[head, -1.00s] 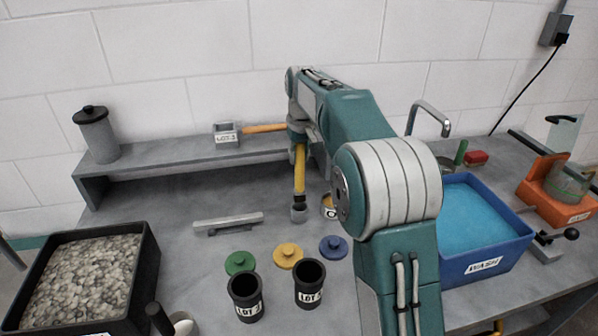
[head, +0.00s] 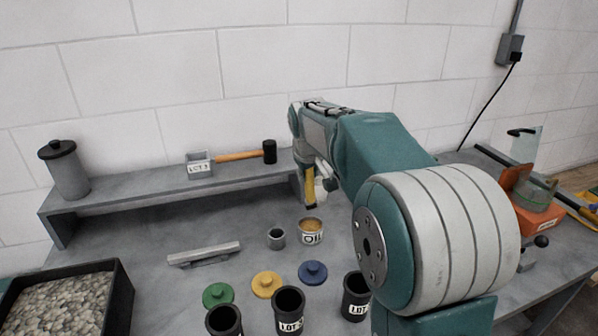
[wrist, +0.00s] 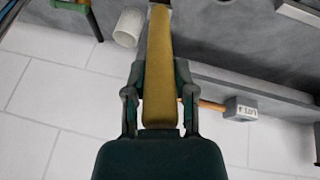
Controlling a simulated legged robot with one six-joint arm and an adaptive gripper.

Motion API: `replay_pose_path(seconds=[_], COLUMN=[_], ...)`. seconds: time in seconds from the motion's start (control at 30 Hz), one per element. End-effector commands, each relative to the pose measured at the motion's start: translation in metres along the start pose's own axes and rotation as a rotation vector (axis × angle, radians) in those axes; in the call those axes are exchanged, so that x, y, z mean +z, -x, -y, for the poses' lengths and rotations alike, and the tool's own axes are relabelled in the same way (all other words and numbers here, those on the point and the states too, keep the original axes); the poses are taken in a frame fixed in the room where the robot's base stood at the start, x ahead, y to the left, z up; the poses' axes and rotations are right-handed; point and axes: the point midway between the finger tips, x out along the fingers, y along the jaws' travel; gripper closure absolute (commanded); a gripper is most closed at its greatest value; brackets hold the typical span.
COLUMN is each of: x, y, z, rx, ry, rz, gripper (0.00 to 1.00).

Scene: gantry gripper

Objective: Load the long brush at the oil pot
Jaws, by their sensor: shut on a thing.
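The long brush (head: 310,184) has a yellow handle and a dark lower end. My gripper (head: 306,160) is shut on it, and it hangs roughly upright, clear of the grey holder (head: 276,239). The oil pot (head: 312,236), a small tin labelled OIL with amber contents, stands on the bench just below the brush's lower end in the head view. A gap shows between them; their depth offset is hard to tell. In the wrist view my gripper (wrist: 159,75) has a finger on each side of the yellow handle (wrist: 160,50). The bristles are not clearly seen.
Green, yellow (head: 267,284) and blue (head: 313,272) lids and black lot cups (head: 289,312) stand in front. A grey bar (head: 204,254) lies left of the holder. A raised shelf (head: 130,198) with a mallet (head: 240,156) runs behind.

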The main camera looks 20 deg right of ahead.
Motion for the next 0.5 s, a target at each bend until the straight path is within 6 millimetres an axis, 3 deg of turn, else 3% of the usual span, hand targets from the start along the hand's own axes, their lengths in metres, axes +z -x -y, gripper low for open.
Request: replay_pose_path(seconds=[0.5], x=[0.018], y=[-0.042], z=[0.011], rx=[-0.001], ry=[0.0], rz=[0.002], gripper=[1.0])
